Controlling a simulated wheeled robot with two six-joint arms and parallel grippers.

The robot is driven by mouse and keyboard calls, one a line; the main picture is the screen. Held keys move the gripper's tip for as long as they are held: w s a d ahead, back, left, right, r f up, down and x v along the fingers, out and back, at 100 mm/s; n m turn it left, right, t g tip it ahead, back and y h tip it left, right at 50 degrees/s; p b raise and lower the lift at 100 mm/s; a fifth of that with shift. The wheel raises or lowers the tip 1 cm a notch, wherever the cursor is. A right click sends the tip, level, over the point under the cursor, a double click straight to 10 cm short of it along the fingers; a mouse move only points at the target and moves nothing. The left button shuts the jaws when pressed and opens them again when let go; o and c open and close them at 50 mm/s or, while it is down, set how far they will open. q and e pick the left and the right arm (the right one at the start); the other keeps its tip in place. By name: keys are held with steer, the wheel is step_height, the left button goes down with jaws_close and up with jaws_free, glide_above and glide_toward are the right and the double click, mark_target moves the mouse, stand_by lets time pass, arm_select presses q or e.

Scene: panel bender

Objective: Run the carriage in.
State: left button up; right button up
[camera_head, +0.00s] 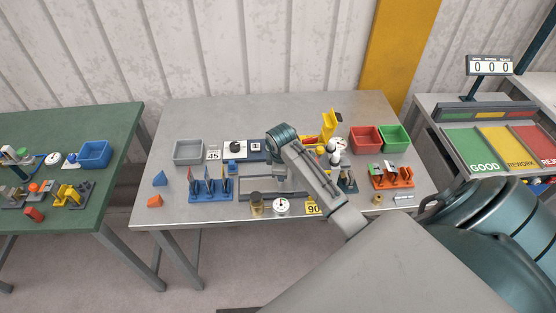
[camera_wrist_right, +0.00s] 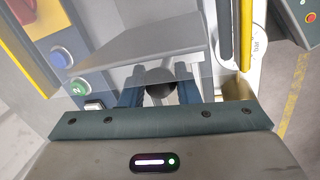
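In the right wrist view, a black round knob (camera_wrist_right: 160,88) sits between the two blue-grey fingers of my right gripper (camera_wrist_right: 160,90). The fingers stand apart, one on each side of the knob. Whether they press on it I cannot tell. A flat grey metal plate (camera_wrist_right: 140,45) lies just beyond the knob; whether it is the carriage is not clear. In the head view my right arm reaches over the grey bench, and its wrist hides part of the bender (camera_head: 277,173) and the gripper's tips. My left gripper is not in view.
The grey bench (camera_head: 180,125) holds a grey bin (camera_head: 188,152), a blue rack (camera_head: 211,189), a dial gauge (camera_head: 281,207), red (camera_head: 366,139) and green (camera_head: 395,138) bins and an orange rack (camera_head: 391,176). A blue button (camera_wrist_right: 61,56) and a green button (camera_wrist_right: 76,89) show close by.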

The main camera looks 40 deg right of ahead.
steer(key=o, duration=0.3)
steer(key=shift+d, duration=0.15)
steer(key=shift+o, duration=0.4)
steer(key=shift+s+d, duration=0.1)
steer(key=shift+s, duration=0.05)
steer(key=shift+r, duration=0.1)
steer(key=shift+r, duration=0.3)
step_height(320, 180, up, 10)
steer(key=s+a+b, duration=0.1)
steer(key=b, duration=0.2)
steer(key=shift+s+a, duration=0.2)
steer(key=shift+s, duration=0.1)
steer(key=shift+f, duration=0.1)
